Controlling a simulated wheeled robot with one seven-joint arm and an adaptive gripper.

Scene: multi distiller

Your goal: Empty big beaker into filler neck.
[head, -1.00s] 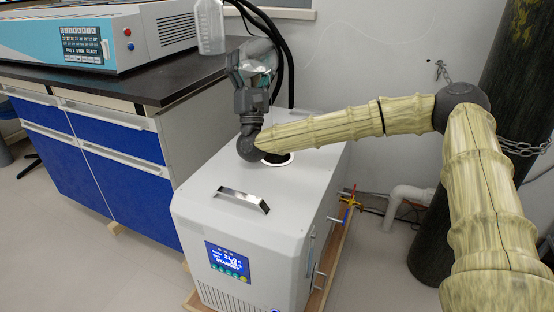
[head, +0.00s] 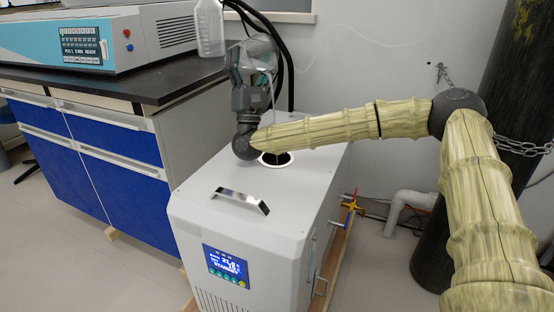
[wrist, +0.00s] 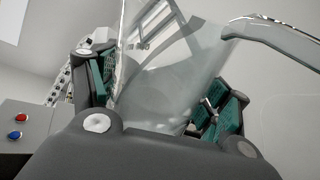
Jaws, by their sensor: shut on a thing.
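The big clear glass beaker (head: 259,56) is tilted to the right above the grey chiller cabinet. My gripper (head: 247,72) is shut on it from the left. In the wrist view the beaker (wrist: 165,70) sits between the green-padded fingers, and a clear stream (wrist: 275,38) leaves its lip at the right. In the head view a thin stream (head: 273,98) drops from the beaker toward the filler neck (head: 284,160), a round dark opening with a white rim in the cabinet top. My arm partly hides the neck. How much liquid is left in the beaker I cannot tell.
The chiller (head: 203,186) has a handle (head: 242,200) on top and a lit display. A dark bench (head: 130,80) at the left holds a blue-and-white instrument (head: 120,38) and a plastic bottle (head: 209,28). Black hoses rise behind the beaker. A dark cylinder stands at the right.

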